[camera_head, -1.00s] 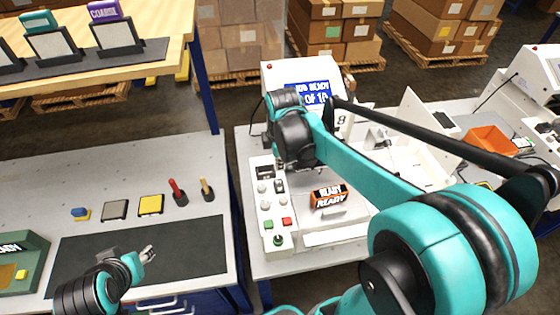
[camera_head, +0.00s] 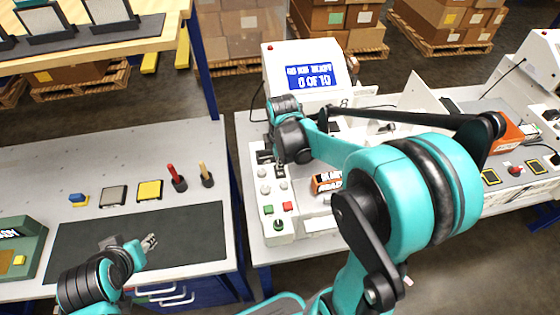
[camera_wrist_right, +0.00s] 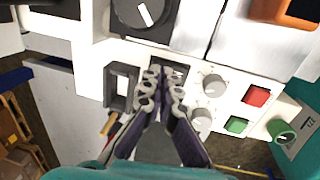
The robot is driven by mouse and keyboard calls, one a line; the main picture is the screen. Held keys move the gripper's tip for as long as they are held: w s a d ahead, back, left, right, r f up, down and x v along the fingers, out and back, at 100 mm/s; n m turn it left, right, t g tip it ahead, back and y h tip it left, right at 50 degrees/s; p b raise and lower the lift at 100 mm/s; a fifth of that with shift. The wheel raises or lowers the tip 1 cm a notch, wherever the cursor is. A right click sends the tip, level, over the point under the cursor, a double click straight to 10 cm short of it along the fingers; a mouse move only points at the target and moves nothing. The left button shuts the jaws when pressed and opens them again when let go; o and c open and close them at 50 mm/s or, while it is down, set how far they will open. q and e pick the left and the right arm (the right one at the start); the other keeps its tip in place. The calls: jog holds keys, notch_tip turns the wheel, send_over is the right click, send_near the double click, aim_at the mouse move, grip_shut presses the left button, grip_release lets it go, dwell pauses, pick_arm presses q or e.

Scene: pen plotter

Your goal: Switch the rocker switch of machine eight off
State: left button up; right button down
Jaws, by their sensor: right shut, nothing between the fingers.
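Machine eight is a white machine (camera_head: 285,95) with a blue screen and an "8" on its front. Its control panel shows in the wrist view, with a dark rocker switch (camera_wrist_right: 180,70) right at my right fingertips and partly hidden by them. A second framed switch (camera_wrist_right: 121,88) sits just left of it. My right gripper (camera_wrist_right: 161,78) is shut and empty, its tips at or touching the dark rocker; contact is not clear. In the head view my wrist hides much of it. My left gripper (camera_head: 149,242) is low over the black mat.
Grey knobs (camera_wrist_right: 214,84), a red button (camera_wrist_right: 256,94) and a green button (camera_wrist_right: 237,125) lie close to the right fingers. A large black dial (camera_wrist_right: 142,14) is above. An orange box (camera_head: 326,182) stands on the machine. The black mat (camera_head: 190,230) is mostly clear.

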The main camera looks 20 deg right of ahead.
jog(key=shift+w+f+g, duration=0.25)
jog(key=shift+f+g, duration=0.1)
jog(key=shift+g, duration=0.05)
jog(key=shift+s, duration=0.2)
jog(key=shift+s+a+r, duration=0.15)
jog(key=shift+s+a, duration=0.05)
jog(key=shift+s, duration=0.5)
jog(key=shift+w+r, duration=0.1)
